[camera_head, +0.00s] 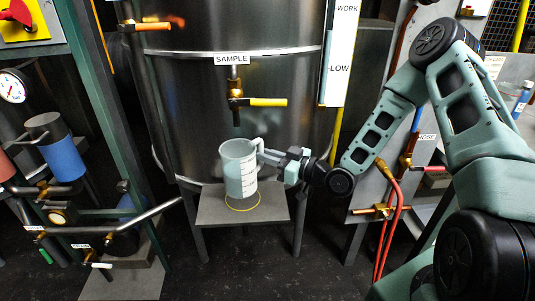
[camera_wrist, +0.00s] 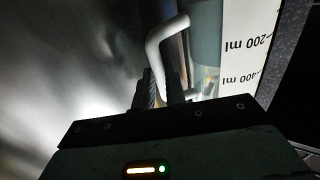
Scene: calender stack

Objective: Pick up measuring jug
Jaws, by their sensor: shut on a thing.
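My gripper (camera_head: 270,157) reaches in from the right and is shut on the jug's handle. In the wrist view the pale handle (camera_wrist: 165,42) runs down between the fingers (camera_wrist: 162,92). The jug's scale strip (camera_wrist: 246,45) reads 200 ml and 400 ml there.
A tap with a yellow lever (camera_head: 266,102), under a SAMPLE label, sticks out of the steel tank (camera_head: 190,120) just above the jug. Pipes and valves (camera_head: 70,190) stand at the left. Red hoses (camera_head: 390,225) and a panel are at the right, near my arm.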

